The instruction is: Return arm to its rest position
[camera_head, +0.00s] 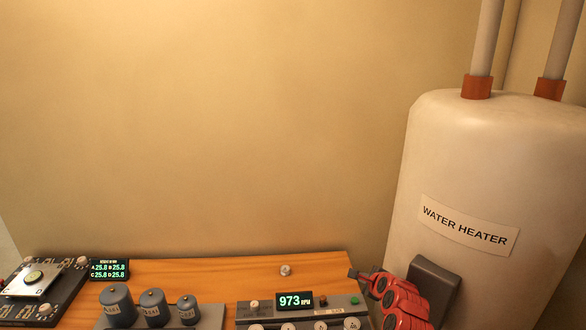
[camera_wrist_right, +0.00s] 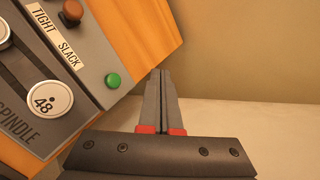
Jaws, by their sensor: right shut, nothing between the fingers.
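My right arm comes in at the lower right of the head view, with red links in front of the water heater. My right gripper (camera_head: 356,273) is at the right end of the wooden bench (camera_head: 225,272). In the right wrist view the right gripper (camera_wrist_right: 161,76) is shut and empty, its two grey fingers together. They point past the bench edge, beside the grey panel. My left gripper is not in view.
A control panel (camera_wrist_right: 62,75) with a green button (camera_wrist_right: 113,80) is close to my right gripper. A white water heater (camera_head: 440,160) stands at the right. Blue weights (camera_head: 117,303) and a display (camera_head: 109,269) sit on the bench. The wall behind is bare.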

